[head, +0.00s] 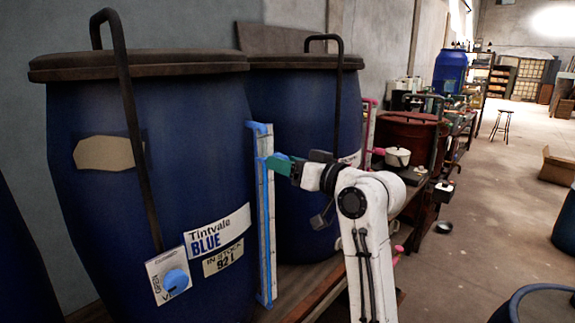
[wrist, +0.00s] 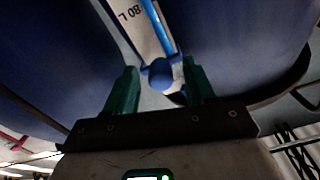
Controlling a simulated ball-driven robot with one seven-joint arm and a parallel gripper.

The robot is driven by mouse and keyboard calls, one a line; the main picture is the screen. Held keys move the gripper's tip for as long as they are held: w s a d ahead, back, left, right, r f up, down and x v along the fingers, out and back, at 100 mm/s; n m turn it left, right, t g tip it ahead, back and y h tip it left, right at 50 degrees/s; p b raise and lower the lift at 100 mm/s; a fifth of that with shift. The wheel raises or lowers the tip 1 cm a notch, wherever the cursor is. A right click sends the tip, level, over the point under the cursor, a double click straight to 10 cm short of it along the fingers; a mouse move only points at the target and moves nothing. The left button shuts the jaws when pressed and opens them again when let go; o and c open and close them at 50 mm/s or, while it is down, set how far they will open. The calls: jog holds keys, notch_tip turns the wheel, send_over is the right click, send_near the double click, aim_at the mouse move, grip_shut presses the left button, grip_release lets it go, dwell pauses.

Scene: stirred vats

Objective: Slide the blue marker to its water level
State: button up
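A white upright gauge board (head: 263,225) with a blue tube along it stands at the right side of the large blue vat (head: 90,215) labelled "Tintvale BLUE". The wrist view shows the board (wrist: 138,30) with "80 L" printed on it beside the blue tube (wrist: 158,25). The round blue marker (wrist: 160,73) lies between my gripper's green fingers (wrist: 158,88), with small gaps on both sides. In the head view my gripper (head: 277,163) is at the upper part of the gauge and hides the marker. I cannot make out the water level.
The blue vat carries a blue dial (head: 175,281) low on its front. A second blue vat (head: 305,110) stands behind my gripper. A red drum (head: 410,140) and a white pot (head: 397,156) stand farther back. The floor (head: 490,220) at right is mostly open.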

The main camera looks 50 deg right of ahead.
jog(key=shift+s, duration=0.1)
jog(key=s+b, duration=0.1)
jog(key=s, duration=0.9)
jog(key=shift+s+d+b, duration=0.2)
jog(key=shift+s+b, duration=0.1)
jog(key=shift+b, duration=0.05)
jog(key=shift+f, duration=0.1)
jog(key=s+a+f+g, duration=0.1)
jog(key=a+f+g, duration=0.25)
jog(key=f, duration=0.65)
jog(key=s+a+f+g, duration=0.2)
jog(key=a+f, duration=0.2)
jog(key=f, duration=0.6)
jog(key=s+a+f+g, duration=0.1)
jog(key=a+f+g, duration=0.25)
jog(key=f, duration=0.65)
jog(key=s+a+f+n+g, duration=0.1)
jog(key=s+a+f+g, duration=0.2)
jog(key=s+f, duration=0.5)
jog(key=s+a+f+n+g, duration=0.1)
jog(key=s+a+f+g, duration=0.2)
jog(key=s+f+g, duration=0.2)
jog(key=s+f, duration=0.3)
jog(key=s, duration=0.3)
jog(key=shift+s+a+h, duration=0.2)
jog(key=shift+a+h, duration=0.05)
jog(key=shift+h, duration=0.15)
